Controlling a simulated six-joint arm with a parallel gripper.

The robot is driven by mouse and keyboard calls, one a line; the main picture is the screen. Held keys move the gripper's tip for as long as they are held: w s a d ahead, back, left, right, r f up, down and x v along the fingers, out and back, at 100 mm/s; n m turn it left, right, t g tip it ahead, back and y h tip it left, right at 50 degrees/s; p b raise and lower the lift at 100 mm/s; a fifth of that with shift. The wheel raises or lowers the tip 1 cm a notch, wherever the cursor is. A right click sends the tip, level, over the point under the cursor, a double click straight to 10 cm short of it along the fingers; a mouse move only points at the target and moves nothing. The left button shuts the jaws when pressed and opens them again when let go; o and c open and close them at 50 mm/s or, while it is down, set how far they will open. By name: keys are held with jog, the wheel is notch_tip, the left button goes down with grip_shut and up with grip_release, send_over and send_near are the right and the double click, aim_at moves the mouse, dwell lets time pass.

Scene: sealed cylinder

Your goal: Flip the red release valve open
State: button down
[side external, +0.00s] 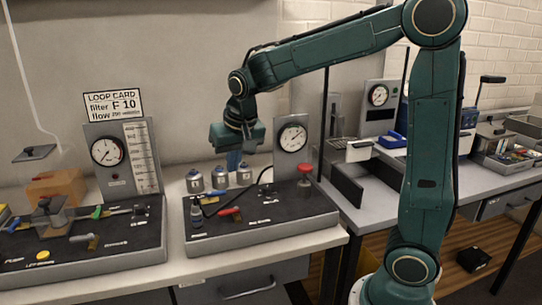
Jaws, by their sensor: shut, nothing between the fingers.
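A red lever handle (229,212) lies low on the dark-topped station (262,229) in the middle of the bench, near its front left. A red round knob (306,168) stands on a post at the same station's back right. I cannot tell from labels which of them is the release valve. My gripper (234,166) is shut and empty, pointing down above the back of the station. It is above and behind the red lever and apart from it. Its fingertips are near the small metal cylinders, and I cannot tell whether they touch.
Several small metal cylinders (219,179) stand behind the station. A round gauge (292,137) on a grey panel rises right of my gripper. A black hose (252,190) arcs over the station. A second station (95,252) with a gauge stands left.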

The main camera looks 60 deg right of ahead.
jog(key=m, duration=0.2)
send_over(229, 212)
jog(key=w+d, duration=0.1)
jog(key=w, duration=0.2)
jog(key=shift+g+h, duration=0.3)
jog(key=shift+g, duration=0.1)
notch_tip(229, 212, down, 5)
jog(key=shift+r, duration=0.15)
jog(key=shift+s+a+x, duration=0.1)
jog(key=shift+s+x, duration=0.05)
jog(key=shift+x, duration=2.25)
jog(key=shift+s+a+x, duration=0.1)
jog(key=shift+a+x, duration=0.05)
jog(key=shift+x, duration=2.3)
jog(key=shift+s+a, duration=1)
jog(key=shift+s, duration=0.2)
